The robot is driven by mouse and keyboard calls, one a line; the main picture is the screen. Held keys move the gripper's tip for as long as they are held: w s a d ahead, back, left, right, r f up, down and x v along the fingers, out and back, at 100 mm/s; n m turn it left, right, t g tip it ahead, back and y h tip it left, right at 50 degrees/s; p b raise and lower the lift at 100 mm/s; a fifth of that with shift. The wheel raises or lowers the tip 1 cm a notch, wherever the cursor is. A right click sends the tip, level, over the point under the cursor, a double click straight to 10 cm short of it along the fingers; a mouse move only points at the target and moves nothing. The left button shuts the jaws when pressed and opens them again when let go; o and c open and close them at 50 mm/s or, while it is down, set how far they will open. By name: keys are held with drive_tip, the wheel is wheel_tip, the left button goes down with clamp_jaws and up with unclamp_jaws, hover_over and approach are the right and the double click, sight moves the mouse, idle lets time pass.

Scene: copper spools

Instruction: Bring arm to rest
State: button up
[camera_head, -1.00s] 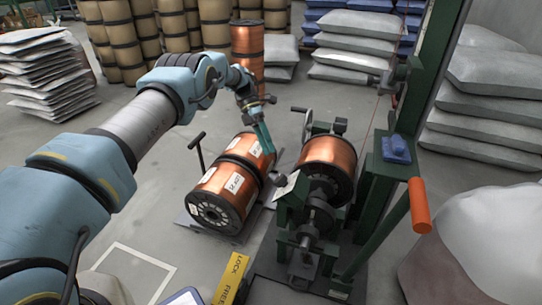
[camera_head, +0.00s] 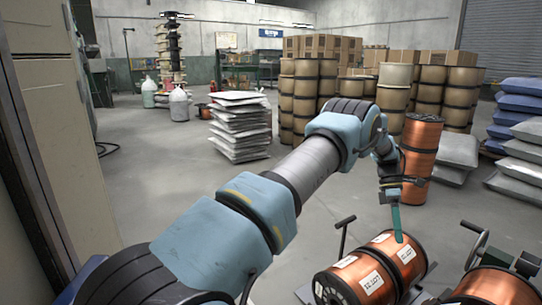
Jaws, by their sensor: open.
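My arm stretches from the lower left toward the right, blue with a grey link. My gripper (camera_head: 396,222) hangs at its end, with a teal finger pointing down just above or in front of the lying copper spools; whether it touches them I cannot tell. Two labelled copper spools (camera_head: 362,278) lie end to end at the lower right. Another copper spool (camera_head: 497,286) is partly cut off at the bottom edge, by the dark green winding machine (camera_head: 493,258). I see nothing held in the gripper.
A tall copper spool stack (camera_head: 419,150) stands behind the gripper. A pile of flat sacks (camera_head: 240,128) and several tan drums (camera_head: 305,95) stand farther back. A beige cabinet (camera_head: 40,110) is close at left. The floor between cabinet and sacks is open.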

drive_tip(key=w+a+r+m+t, duration=0.2)
drive_tip(key=a+r, duration=0.1)
drive_tip(key=a, duration=0.5)
drive_tip(key=w+a+r+m+t, duration=0.15)
drive_tip(key=a+r, duration=0.25)
drive_tip(key=a, duration=0.4)
drive_tip(key=w+a+r+m+t, duration=0.1)
drive_tip(key=a+r+m, duration=0.2)
drive_tip(key=a, duration=0.5)
drive_tip(key=s+a+r+m+t, duration=0.2)
drive_tip(key=s+a+m, duration=0.2)
drive_tip(key=s+a, duration=0.5)
drive_tip(key=s+a+r+m+t, duration=0.15)
drive_tip(key=s+a+m, duration=0.25)
drive_tip(key=s+a, duration=0.55)
drive_tip(key=w+a+r+p, duration=0.1)
drive_tip(key=r+p, duration=1.5)
drive_tip(key=w+a+r+p, duration=0.1)
drive_tip(key=w+r+p, duration=0.1)
drive_tip(key=r+p, duration=1.4)
drive_tip(key=shift+w+r+t+p, duration=0.15)
drive_tip(key=shift+r+t+p, duration=0.2)
drive_tip(key=shift+p, duration=0.3)
